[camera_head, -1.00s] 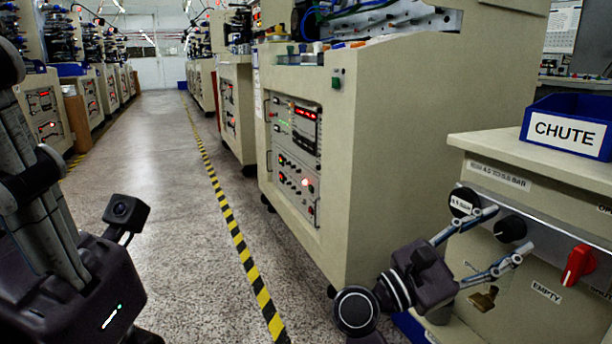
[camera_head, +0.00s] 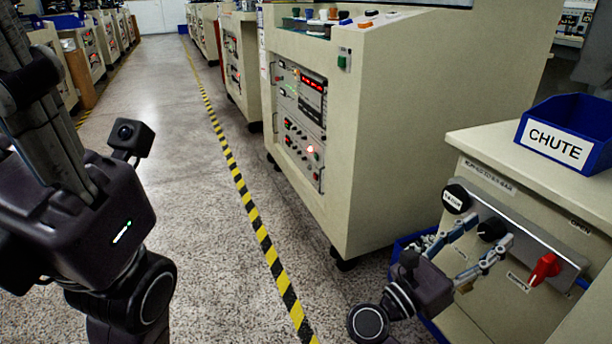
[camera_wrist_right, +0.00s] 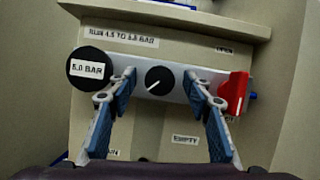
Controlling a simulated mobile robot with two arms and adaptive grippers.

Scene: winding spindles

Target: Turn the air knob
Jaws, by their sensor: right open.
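The air knob, a round black knob with a white pointer line (camera_wrist_right: 159,79), sits on a metal strip on the front of the beige cabinet. In the head view the black knob (camera_head: 491,229) is partly behind my right gripper (camera_head: 489,227). In the right wrist view my right gripper (camera_wrist_right: 154,86) is open, with one finger on each side of the knob and gaps between. A black gauge (camera_wrist_right: 89,68) marked 5.0 BAR is left of it, and a red handle (camera_wrist_right: 234,92) is right of it. My left gripper is not in view; only its arm shows.
A blue bin (camera_head: 569,133) labelled CHUTE stands on the cabinet (camera_head: 480,138). A tall beige machine (camera_head: 400,120) stands left of it. A blue crate (camera_head: 405,243) is on the floor between them. The aisle (camera_head: 165,100) with striped tape is clear.

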